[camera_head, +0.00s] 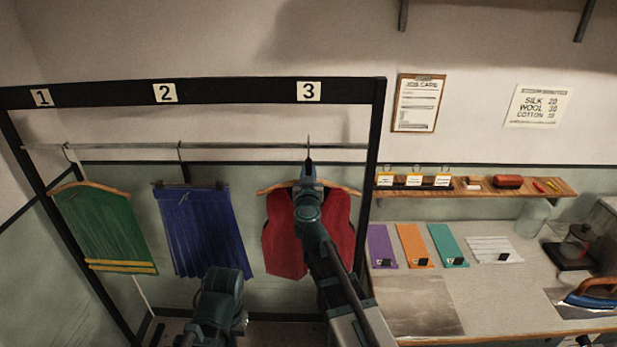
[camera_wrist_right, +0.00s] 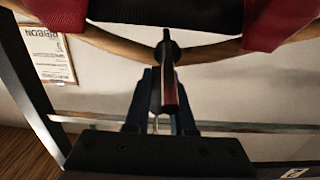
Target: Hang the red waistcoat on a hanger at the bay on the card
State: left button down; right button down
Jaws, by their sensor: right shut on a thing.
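The red waistcoat (camera_head: 281,240) hangs upright on a wooden hanger (camera_head: 345,188) under the number 3 sign (camera_head: 308,92). My right gripper (camera_head: 308,168) is shut on the hanger's neck, just below the rail (camera_head: 235,146). The hook shows at rail height; I cannot tell whether it rests on the rail. In the right wrist view, the fingers (camera_wrist_right: 162,100) close around the neck, with the wooden hanger (camera_wrist_right: 215,52) and red cloth (camera_wrist_right: 275,22) beyond. My right arm covers part of the waistcoat. Of my left arm only a link shows. The job card (camera_head: 418,102) is too small to read.
A green garment (camera_head: 105,225) hangs in bay 1 and a blue one (camera_head: 200,230) in bay 2. The black rack frame (camera_head: 372,150) stands close right of the waistcoat. A worktable (camera_head: 490,290) with swatches and an iron (camera_head: 592,292) is at right, below a small shelf (camera_head: 470,186).

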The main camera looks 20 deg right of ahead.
jog(key=shift+x, duration=0.8)
jog(key=shift+f+b, duration=1.1)
jog(key=c, duration=0.7)
grip_release()
